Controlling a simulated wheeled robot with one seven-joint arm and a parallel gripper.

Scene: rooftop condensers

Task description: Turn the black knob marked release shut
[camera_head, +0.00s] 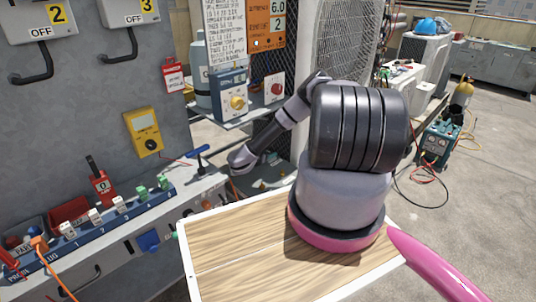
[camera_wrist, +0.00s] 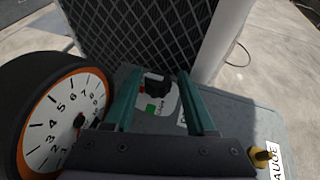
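The black knob (camera_wrist: 157,84) shows in the wrist view on a grey panel (camera_wrist: 237,112), with a small white and green label (camera_wrist: 152,108) at its near side. The label's print is too small to read surely. My gripper (camera_wrist: 158,74) is open, its two teal fingers reaching to either side of the knob in the picture. Nothing is held between them. I cannot tell whether a finger touches the knob. In the head view I cannot make out the black knob or my gripper; my arm covers part of that area.
A large round dial (camera_wrist: 62,125) with an orange rim stands close to the left finger. A dark mesh panel (camera_wrist: 150,35) rises behind. A wooden-topped board (camera_head: 235,245) lies in front in the head view.

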